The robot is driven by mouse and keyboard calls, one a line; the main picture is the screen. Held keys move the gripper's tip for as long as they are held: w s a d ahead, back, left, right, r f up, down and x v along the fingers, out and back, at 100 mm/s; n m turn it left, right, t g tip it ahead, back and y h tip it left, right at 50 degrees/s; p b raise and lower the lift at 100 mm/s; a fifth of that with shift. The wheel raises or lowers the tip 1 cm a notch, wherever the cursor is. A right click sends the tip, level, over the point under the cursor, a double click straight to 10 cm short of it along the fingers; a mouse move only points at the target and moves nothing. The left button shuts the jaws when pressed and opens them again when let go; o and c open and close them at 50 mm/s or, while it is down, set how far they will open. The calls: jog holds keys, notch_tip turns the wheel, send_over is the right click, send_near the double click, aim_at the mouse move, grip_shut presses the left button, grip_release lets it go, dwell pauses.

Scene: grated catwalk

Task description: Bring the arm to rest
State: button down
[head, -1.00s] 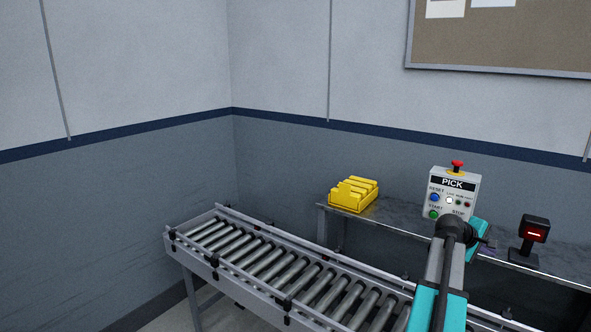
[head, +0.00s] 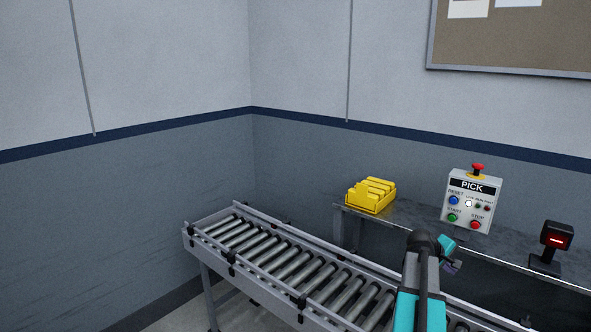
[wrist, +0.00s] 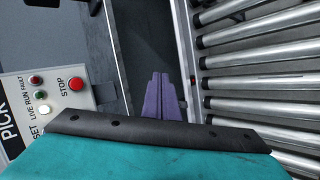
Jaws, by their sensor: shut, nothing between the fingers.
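My gripper shows in the head view (head: 453,266) at the end of my teal and grey arm, partly hidden behind the wrist. It is in front of the back bench, below the PICK control box (head: 470,202). In the wrist view, its purple fingers (wrist: 160,96) are together with nothing between them. They are seen over the dark gap between the control box side and the conveyor rollers. The gripper appears clear of the box.
A roller conveyor (head: 283,262) runs from centre left toward the lower right, close by my arm. On the bench (head: 410,213) stand a yellow bin (head: 371,196), the control box and a black device with a red display (head: 552,247). A pinboard (head: 510,38) hangs above.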

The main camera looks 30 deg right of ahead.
jog(key=w+a+f+y, duration=0.1)
jog(key=w+a+f, duration=0.4)
jog(key=a, duration=0.4)
jog(key=w+a+f+t+y, duration=0.1)
jog(key=w+a+f, duration=0.4)
jog(key=a, duration=0.5)
jog(key=w+a+f+t+y, duration=0.1)
jog(key=w+a+f, duration=0.4)
jog(key=a, duration=0.5)
jog(key=shift+w+a+f+n+y, duration=0.2)
jog(key=shift+w+n+y, duration=0.1)
jog(key=shift+w+y, duration=0.4)
jog(key=s+a+f+g+y, duration=0.15)
jog(key=a+f, duration=0.35)
jog(key=a, duration=0.8)
jog(key=s+a+f+y, duration=0.2)
jog(key=a+f, duration=0.2)
jog(key=a, duration=0.8)
jog(key=s+a+f+y, duration=0.2)
jog(key=a+f, duration=0.3)
jog(key=a, duration=0.8)
jog(key=s+f+g+b, duration=0.1)
jog(key=s+f+g, duration=0.2)
jog(key=s+f, duration=0.6)
jog(key=s+f+g+b, duration=0.1)
jog(key=s+f+g, duration=0.2)
jog(key=s+f, duration=0.6)
jog(key=s, duration=0.7)
jog(key=shift+d+f, duration=0.15)
jog(key=shift+f, duration=0.25)
